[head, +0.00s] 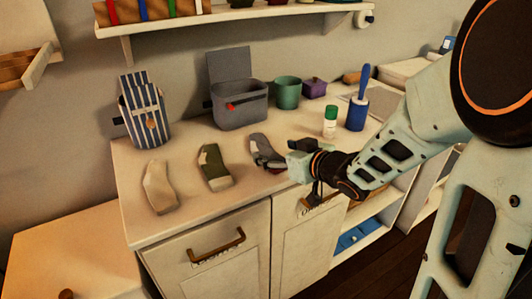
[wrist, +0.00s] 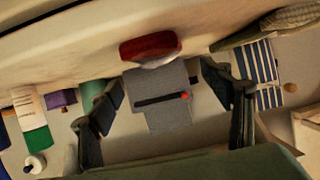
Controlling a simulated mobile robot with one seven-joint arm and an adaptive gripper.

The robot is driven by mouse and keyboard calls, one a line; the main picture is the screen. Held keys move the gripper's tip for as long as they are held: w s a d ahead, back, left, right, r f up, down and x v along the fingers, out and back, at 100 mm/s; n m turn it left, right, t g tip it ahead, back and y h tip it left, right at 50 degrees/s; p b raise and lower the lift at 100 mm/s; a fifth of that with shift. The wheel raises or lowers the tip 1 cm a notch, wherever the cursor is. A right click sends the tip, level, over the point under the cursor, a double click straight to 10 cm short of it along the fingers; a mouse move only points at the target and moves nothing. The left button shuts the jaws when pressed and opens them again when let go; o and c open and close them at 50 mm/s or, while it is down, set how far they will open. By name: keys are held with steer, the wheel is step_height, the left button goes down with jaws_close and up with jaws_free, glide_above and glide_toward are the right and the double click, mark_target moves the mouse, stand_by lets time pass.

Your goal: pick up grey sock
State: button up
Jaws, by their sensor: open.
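The grey sock (head: 265,151) lies on the white cabinet top (head: 190,205), partly beside and behind my gripper in the head view. It has darker and paler patches. My gripper (head: 294,155) is at the sock's right end, near the front edge of the top; I cannot tell if they touch. In the wrist view my gripper (wrist: 162,80) has its two dark fingers spread wide, with nothing held between them.
A green sock (head: 214,168) and a beige sock (head: 158,188) lie left of it. Behind stand a grey bin (head: 239,108), green pot (head: 287,92) and striped bag (head: 144,112).

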mark_target(264, 147)
steer(key=b+x, duration=0.2)
steer(key=x, duration=0.2)
steer(key=shift+w+f, duration=0.15)
steer(key=shift+f, duration=0.05)
steer(key=shift+w+a+f, duration=0.1)
steer(key=shift+w+a, duration=0.2)
steer(key=shift+w, duration=0.1)
steer(key=c, duration=1)
